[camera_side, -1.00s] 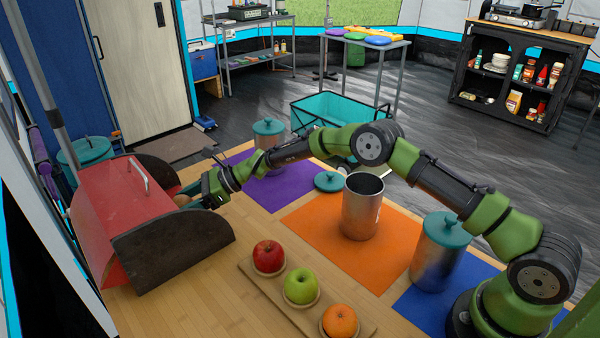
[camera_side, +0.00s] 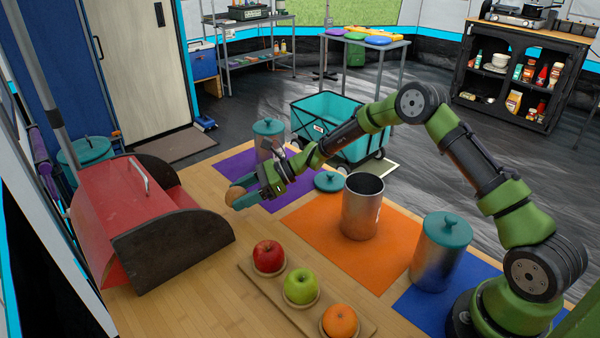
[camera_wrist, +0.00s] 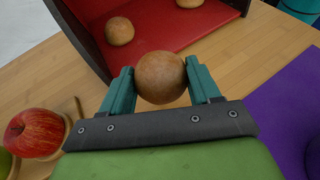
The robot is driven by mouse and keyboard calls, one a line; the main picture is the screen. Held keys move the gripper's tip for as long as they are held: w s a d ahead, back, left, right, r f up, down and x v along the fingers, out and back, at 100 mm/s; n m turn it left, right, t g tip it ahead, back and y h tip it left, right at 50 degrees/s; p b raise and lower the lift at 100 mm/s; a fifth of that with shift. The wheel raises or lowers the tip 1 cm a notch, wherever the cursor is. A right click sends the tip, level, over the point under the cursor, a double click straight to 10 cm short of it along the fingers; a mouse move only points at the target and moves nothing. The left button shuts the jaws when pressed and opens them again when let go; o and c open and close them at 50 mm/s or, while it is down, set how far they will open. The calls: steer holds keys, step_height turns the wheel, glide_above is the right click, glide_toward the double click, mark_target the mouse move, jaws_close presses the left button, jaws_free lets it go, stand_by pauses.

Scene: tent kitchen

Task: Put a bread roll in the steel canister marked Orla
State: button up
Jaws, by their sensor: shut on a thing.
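My gripper (camera_side: 245,195) is shut on a brown bread roll (camera_side: 234,194) and holds it above the table, between the bread bin and the purple mat. In the wrist view the roll (camera_wrist: 161,77) sits between the two teal fingers. Two more rolls (camera_wrist: 119,31) lie inside the red bread bin (camera_side: 125,205). An open steel canister (camera_side: 362,212) stands upright on the orange mat, its teal lid (camera_side: 329,181) lying beside it. Lidded steel canisters stand on the purple mat (camera_side: 268,140) and the blue mat (camera_side: 440,255). No name marking is readable on any canister.
A wooden board holds a red apple (camera_side: 268,257), a green apple (camera_side: 301,286) and an orange (camera_side: 339,321) at the front. Bare wood lies between the bin and the mats. A teal cart (camera_side: 340,122) stands on the floor behind the table.

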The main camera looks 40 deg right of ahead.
steer(key=s+d+r+t, duration=0.1)
steer(key=s+d+r, duration=0.1)
steer(key=d+r, duration=0.4)
steer(key=s+d+r+m+h, duration=0.1)
steer(key=s+d+r, duration=0.2)
steer(key=d, duration=0.9)
step_height(320, 180, up, 4)
steer(key=shift+f+m+t, duration=0.25)
steer(key=shift+m+t, duration=0.05)
steer(key=shift+t, duration=0.1)
steer(key=s+d+r, duration=0.1)
steer(key=s, duration=0.2)
steer(key=s+d+r, duration=0.2)
steer(key=s, duration=0.1)
steer(key=s+d+r, duration=0.1)
steer(key=s+r, duration=0.1)
steer(key=s, duration=0.1)
steer(key=shift+s+d, duration=0.4)
steer(key=shift+n+g+y, duration=0.5)
steer(key=shift+n+g, duration=0.2)
steer(key=s, duration=0.3)
steer(key=s+a+r, duration=0.1)
steer(key=s, duration=0.2)
steer(key=s+a, duration=0.1)
steer(key=s, duration=0.2)
steer(key=shift+a+r, duration=0.1)
steer(key=shift+r, duration=0.3)
steer(key=shift+f, duration=2.85)
